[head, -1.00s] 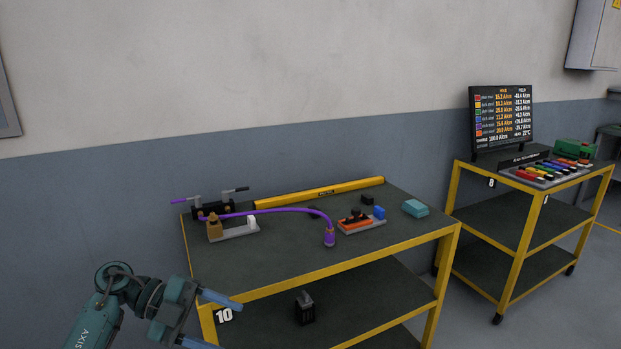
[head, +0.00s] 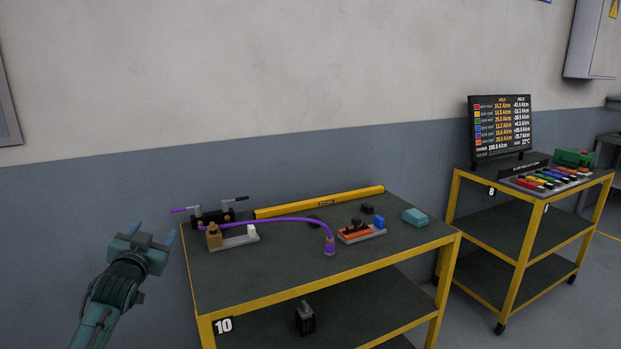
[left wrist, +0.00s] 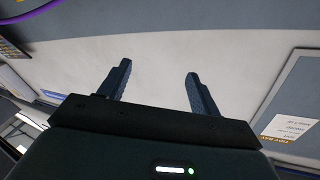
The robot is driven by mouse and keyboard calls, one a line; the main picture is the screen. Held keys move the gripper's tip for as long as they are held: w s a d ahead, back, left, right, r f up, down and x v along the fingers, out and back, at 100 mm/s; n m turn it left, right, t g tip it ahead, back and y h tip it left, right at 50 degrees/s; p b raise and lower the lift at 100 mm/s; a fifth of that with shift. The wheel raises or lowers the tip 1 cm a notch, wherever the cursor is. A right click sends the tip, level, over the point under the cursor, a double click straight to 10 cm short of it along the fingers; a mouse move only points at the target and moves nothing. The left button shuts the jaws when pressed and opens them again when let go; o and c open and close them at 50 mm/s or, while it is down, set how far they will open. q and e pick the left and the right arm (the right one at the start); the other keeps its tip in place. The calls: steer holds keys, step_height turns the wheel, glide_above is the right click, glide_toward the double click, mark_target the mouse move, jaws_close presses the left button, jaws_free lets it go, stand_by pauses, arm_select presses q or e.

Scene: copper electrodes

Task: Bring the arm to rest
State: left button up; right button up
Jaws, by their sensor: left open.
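My left gripper (head: 153,233) is at the left of the head view, raised, with its blue fingers pointing up. It is left of the near cart and apart from everything on it. In the left wrist view its two fingers (left wrist: 156,88) are spread wide with nothing between them, only the pale wall behind. My right gripper is in neither view.
The cart marked 10 (head: 280,272) carries a purple cable (head: 290,219), a yellow bar (head: 320,202), an orange block (head: 355,234) and a teal block (head: 415,217). A second cart (head: 510,201) on the right holds a display (head: 503,125) and coloured pieces. A wall stands behind.

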arm_select(q)
steer(key=s+d+f+g+h, duration=0.2)
steer(key=s+d+f, duration=0.4)
steer(key=f, duration=0.4)
steer(key=s+d+f+g+h, duration=0.15)
steer(key=s+d+f, duration=0.25)
steer(key=s+f, duration=0.5)
steer(key=s+d+f+g, duration=0.1)
steer(key=s+d+f, duration=0.2)
steer(key=s, duration=0.5)
steer(key=s+d+f+g+h, duration=0.1)
steer(key=s+d+f, duration=0.2)
steer(key=s, duration=0.5)
steer(key=s+d+f+g+h, duration=0.1)
steer(key=s+d+f+g, duration=0.1)
steer(key=s+d, duration=0.3)
steer(key=s+f, duration=0.1)
steer(key=s, duration=0.2)
steer(key=shift+s, duration=0.35)
steer(key=shift+o, duration=0.3)
steer(key=shift+d+f, duration=0.1)
